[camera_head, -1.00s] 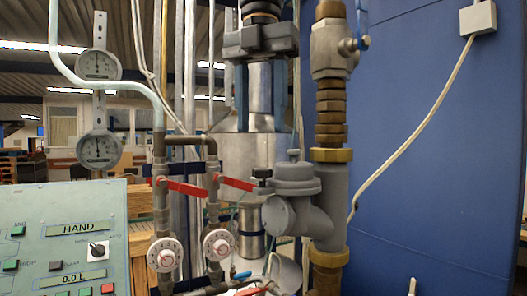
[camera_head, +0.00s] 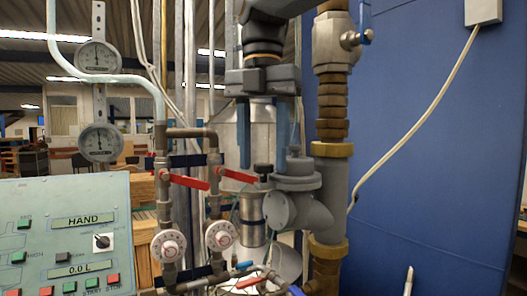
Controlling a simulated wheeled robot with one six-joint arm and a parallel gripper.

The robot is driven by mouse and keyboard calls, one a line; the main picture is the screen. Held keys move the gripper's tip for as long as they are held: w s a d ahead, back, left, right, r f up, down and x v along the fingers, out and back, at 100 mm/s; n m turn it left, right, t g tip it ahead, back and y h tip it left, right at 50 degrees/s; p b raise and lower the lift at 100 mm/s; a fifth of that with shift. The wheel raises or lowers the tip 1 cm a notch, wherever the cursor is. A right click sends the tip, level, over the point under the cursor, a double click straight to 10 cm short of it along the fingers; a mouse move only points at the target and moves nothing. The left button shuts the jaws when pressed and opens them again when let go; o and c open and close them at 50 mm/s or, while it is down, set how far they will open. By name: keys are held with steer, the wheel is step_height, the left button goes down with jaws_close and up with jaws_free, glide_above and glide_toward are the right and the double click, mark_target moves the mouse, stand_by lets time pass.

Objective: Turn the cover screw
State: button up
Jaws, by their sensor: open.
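My gripper (camera_head: 264,160) is open and points down, with its two blue fingers apart and nothing held between them. A small black knob (camera_head: 263,169) shows just below and between the fingertips, beside the grey round cap (camera_head: 297,176) of the meter body (camera_head: 290,207). A small grey stud (camera_head: 293,152) stands on top of that cap, just right of the right finger. I cannot tell for certain which of the two is the cover screw. No contact between the fingers and either part is visible.
A brass-jointed vertical pipe (camera_head: 333,110) stands close right of my gripper. Red lever handles (camera_head: 186,181) and pipes with white dials (camera_head: 168,246) are at left. A control panel (camera_head: 65,240) is lower left. A blue wall (camera_head: 430,150) fills the right.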

steer(key=c, duration=1.1)
steer(key=shift+o, duration=0.2)
steer(key=shift+m, duration=0.3)
steer(key=m, duration=0.4)
steer(key=shift+a, duration=0.1)
steer(key=m, duration=0.5)
steer(key=shift+w, duration=0.15)
steer(key=m, duration=0.5)
steer(key=shift+w+m, duration=0.1)
steer(key=shift+m, duration=0.3)
steer(key=m, duration=0.4)
steer(key=shift+m, duration=0.4)
steer(key=shift+w, duration=0.1)
